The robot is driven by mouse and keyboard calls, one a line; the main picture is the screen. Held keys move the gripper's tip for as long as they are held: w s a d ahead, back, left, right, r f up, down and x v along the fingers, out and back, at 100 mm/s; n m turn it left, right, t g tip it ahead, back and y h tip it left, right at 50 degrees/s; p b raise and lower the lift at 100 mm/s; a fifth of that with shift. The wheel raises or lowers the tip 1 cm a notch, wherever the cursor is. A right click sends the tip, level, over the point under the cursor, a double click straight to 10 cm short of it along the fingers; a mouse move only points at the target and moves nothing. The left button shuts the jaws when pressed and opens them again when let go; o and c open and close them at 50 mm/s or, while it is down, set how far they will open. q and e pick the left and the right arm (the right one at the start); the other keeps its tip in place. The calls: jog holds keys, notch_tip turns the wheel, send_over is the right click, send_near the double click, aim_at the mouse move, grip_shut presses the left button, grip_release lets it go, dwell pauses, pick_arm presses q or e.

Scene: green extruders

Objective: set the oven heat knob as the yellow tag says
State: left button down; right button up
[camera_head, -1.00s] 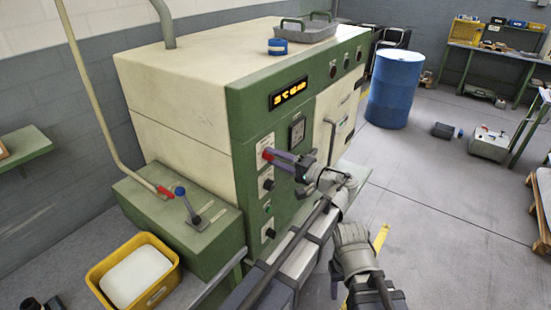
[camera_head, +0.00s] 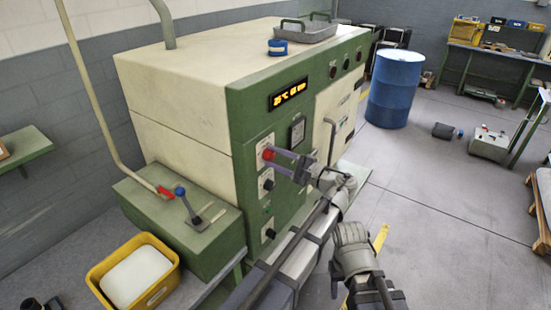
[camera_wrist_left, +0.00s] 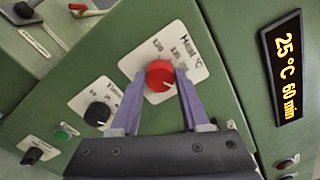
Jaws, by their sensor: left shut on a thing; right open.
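The red heat knob (camera_wrist_left: 160,75) sits on a white scale plate (camera_wrist_left: 140,62) on the green oven front; it also shows in the head view (camera_head: 268,154). My left gripper (camera_wrist_left: 165,82) has its purple fingers shut on the knob's two sides. The wrist view looks tilted, and the scale numbers are too small to read surely. The lit display (camera_wrist_left: 283,80) reads 25 °C, 60 min. My right gripper (camera_head: 350,238) is low, right of the left arm, away from the oven, and open, though its fingers are hardly visible. I cannot make out a yellow tag.
Black knobs (camera_wrist_left: 97,114) and a green button (camera_wrist_left: 62,133) sit below the heat knob. A lever with a blue ball (camera_head: 180,191) stands on the green box at left. A yellow crate (camera_head: 158,290) is in front. A blue drum (camera_head: 396,88) stands behind right.

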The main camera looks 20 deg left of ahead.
pick_arm(q)
jog(key=shift+f, duration=0.1)
dwell(0.3)
jog(key=shift+c, duration=2)
grip_release()
jog(key=shift+d, duration=0.1)
